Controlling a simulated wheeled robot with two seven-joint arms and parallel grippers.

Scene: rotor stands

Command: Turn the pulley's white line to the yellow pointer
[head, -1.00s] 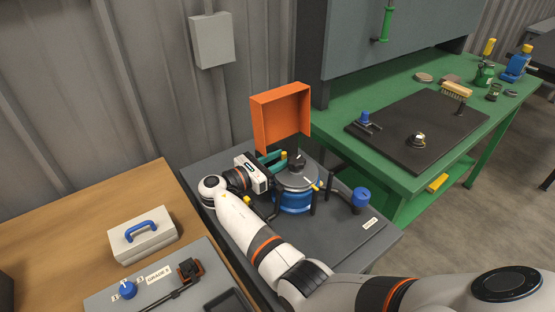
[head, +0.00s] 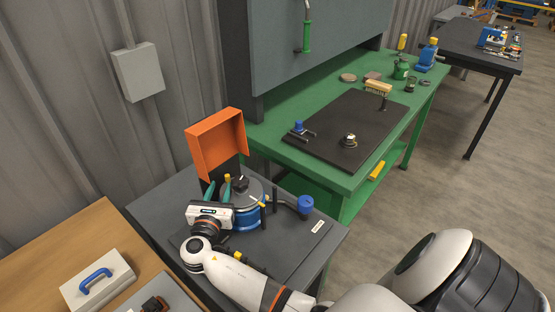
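The pulley (head: 240,190) is a grey disc with a dark central knob on a blue base, on the grey stand. A short white line (head: 257,200) shows near its right front edge. A small yellow pointer (head: 267,197) appears close beside the line; whether they line up exactly is too small to tell. My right gripper (head: 218,187) is at the pulley's left side, its two teal fingers apart, with nothing visible between them. Its white body hides part of the pulley's left front. I cannot tell whether a finger touches the disc. My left gripper is out of view.
An orange open box-shaped guard (head: 216,143) stands behind the pulley. A blue knob (head: 305,205) on a dark arm and dark posts stand to its right. A green bench (head: 340,180) is beyond.

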